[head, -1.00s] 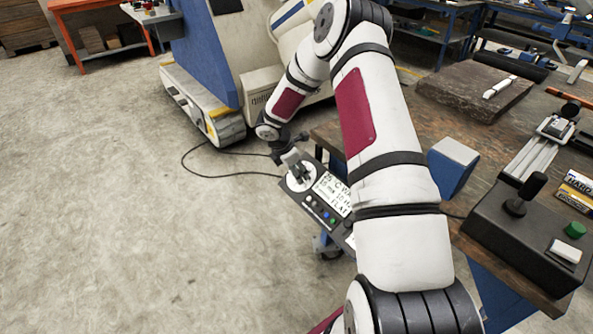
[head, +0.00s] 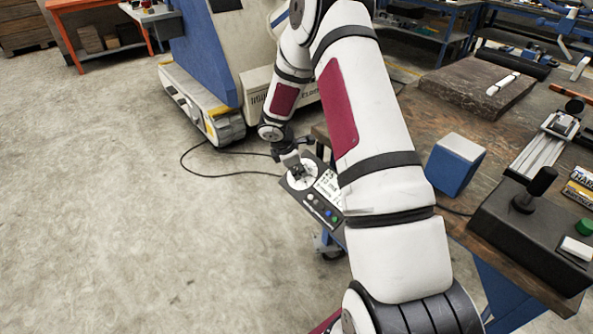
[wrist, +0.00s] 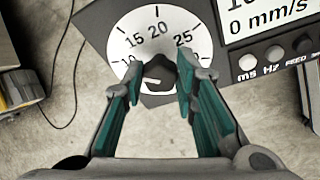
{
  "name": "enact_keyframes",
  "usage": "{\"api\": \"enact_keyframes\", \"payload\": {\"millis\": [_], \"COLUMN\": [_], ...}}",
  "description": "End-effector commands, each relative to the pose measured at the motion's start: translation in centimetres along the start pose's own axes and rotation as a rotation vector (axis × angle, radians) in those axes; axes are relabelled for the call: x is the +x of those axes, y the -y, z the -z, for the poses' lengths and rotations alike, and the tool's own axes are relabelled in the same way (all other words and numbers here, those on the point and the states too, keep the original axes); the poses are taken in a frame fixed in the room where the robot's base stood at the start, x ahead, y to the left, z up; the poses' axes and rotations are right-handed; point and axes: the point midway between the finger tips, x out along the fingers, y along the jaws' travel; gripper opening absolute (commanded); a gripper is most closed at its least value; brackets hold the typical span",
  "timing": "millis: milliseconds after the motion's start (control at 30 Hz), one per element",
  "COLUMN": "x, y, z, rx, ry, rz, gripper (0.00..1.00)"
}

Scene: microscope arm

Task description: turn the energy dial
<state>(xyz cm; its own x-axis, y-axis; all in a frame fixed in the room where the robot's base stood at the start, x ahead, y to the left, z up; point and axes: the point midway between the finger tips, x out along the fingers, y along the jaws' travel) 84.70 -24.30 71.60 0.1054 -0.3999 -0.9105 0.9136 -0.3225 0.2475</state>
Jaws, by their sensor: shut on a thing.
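The energy dial (wrist: 158,32) is a white disc with black numbers; 15, 20 and 25 read clearly in the wrist view. Its dark knob (wrist: 158,74) stands between my fingertips. In the head view the dial (head: 308,180) sits on the dark control panel (head: 312,203), partly hidden by my gripper (head: 294,166). My gripper, with teal finger pads in the wrist view (wrist: 159,80), is shut on the knob. The knob's pointer is hard to make out between the fingers.
A lit screen (wrist: 260,15) and a row of small buttons (wrist: 275,55) lie right of the dial. A wooden workbench (head: 480,175) with a joystick box (head: 520,235) and a blue block (head: 453,168) stands to the right. Open concrete floor (head: 120,230) lies left, with a cable on it.

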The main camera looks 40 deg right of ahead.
Motion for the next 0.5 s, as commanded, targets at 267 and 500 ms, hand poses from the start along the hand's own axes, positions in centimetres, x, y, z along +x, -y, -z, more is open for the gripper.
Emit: {"api": "enact_keyframes", "payload": {"millis": [267, 500], "x": [0.33, 0.29], "y": [0.04, 0.14], "z": [0.32, 0.32], "rx": [0.215, 0.35], "ry": [0.0, -0.002], "rz": [-0.051, -0.08], "gripper": [0.0, 0.0]}}
